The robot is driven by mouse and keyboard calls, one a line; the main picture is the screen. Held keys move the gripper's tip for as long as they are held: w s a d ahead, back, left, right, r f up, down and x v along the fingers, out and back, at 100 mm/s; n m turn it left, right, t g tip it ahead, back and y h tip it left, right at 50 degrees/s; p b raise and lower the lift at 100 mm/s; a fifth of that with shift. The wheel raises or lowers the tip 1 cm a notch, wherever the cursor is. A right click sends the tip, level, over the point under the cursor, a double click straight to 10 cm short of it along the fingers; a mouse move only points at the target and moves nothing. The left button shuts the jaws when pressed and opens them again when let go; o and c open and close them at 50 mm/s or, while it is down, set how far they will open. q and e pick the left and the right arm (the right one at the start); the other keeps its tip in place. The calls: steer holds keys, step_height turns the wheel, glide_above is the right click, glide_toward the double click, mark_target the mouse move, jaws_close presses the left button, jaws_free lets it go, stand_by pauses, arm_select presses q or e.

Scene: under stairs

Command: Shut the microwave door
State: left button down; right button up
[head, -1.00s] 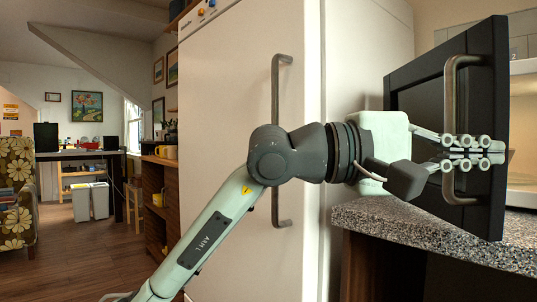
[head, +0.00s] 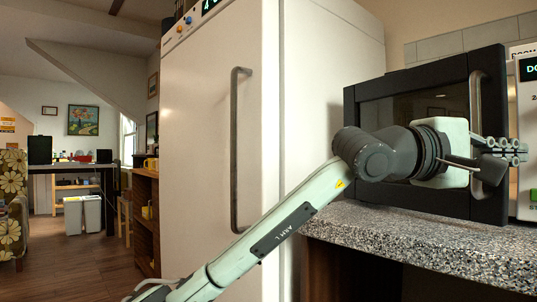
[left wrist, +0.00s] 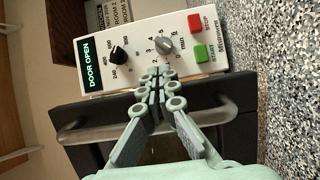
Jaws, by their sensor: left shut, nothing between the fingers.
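The microwave door (head: 415,108) is black with a dark window and a bent metal handle (head: 474,95). It stands partly open above the speckled counter. In the left wrist view the microwave's white control panel (left wrist: 185,62) has a display (left wrist: 92,65) reading "DOOR OPEN". My left gripper (head: 516,152) is shut, at the door's handle side, its fingertips pointing right towards the control panel. In the left wrist view my left gripper (left wrist: 153,82) crosses in front of the handle (left wrist: 100,125) with nothing between its fingers. Whether it touches the door is unclear. My right gripper is out of view.
A speckled counter (head: 390,237) runs under the microwave. A tall white fridge (head: 200,130) with a long vertical handle (head: 235,150) stands just left of it. Wooden floor (head: 95,260) is open at the lower left.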

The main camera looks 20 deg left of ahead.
arm_select(q)
steer(key=shift+w+d, duration=0.9)
steer(key=shift+a, duration=0.1)
